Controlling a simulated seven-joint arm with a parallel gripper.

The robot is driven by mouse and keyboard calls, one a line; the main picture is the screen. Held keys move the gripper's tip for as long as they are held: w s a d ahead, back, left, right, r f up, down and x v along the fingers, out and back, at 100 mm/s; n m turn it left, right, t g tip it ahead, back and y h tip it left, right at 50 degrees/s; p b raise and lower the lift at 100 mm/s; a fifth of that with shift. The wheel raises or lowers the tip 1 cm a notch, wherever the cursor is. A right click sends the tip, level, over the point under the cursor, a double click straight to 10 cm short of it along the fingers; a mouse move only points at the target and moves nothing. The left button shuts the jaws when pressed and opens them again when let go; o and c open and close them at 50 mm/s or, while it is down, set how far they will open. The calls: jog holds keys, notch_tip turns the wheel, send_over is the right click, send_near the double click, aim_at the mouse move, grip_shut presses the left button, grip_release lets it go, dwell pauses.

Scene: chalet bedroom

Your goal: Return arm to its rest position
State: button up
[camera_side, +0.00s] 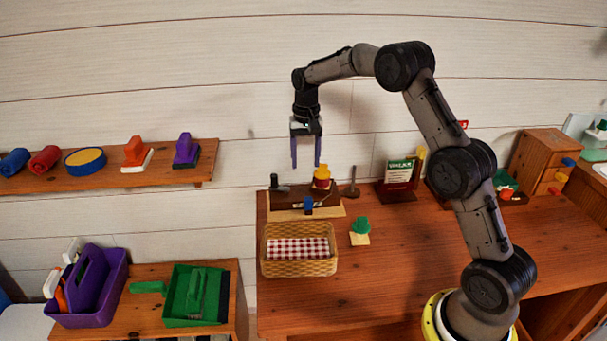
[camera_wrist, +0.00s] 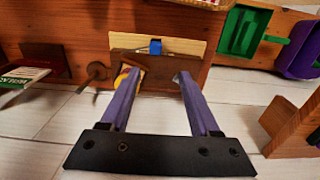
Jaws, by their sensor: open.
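My gripper (camera_side: 306,155) is open and empty, with its two purple fingers pointing down. It hangs in the air above the back left part of the wooden desk (camera_side: 420,270), over a dark wooden stand (camera_side: 290,198). In the wrist view the fingers of my gripper (camera_wrist: 147,85) are spread apart with nothing between their tips. The dark stand (camera_wrist: 180,68) lies beyond them, and one finger partly hides a yellow object (camera_wrist: 130,78) there. My arm is raised and bent over from its base at the right.
A wicker basket (camera_side: 272,268) with a checked cloth stands at the desk's front left. A green-topped object (camera_side: 360,226) is beside it. A wall shelf (camera_side: 110,175) holds several coloured items at left. A green tray (camera_side: 195,318) and purple caddy (camera_side: 112,307) sit lower left. The desk's middle is clear.

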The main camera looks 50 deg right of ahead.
jog(key=s+a+r+n+t, duration=0.1)
jog(key=s+a+r, duration=0.15)
jog(key=r, duration=0.45)
jog(key=s+a+r+t, duration=0.1)
jog(key=a+r+t, duration=0.15)
jog(key=r, duration=0.45)
jog(key=s+a+r+n, duration=0.2)
jog(key=s+a+r, duration=0.5)
jog(key=s, duration=0.4)
jog(key=s+a+n+t, duration=0.2)
jog(key=s+a+n, duration=0.1)
jog(key=s, duration=0.9)
jog(key=s+a+f+n, duration=0.1)
jog(key=s+f+n, duration=0.1)
jog(key=s+f, duration=0.6)
jog(key=shift+s+f+n, duration=0.15)
jog(key=shift+f+n, duration=0.25)
jog(key=shift+f, duration=0.05)
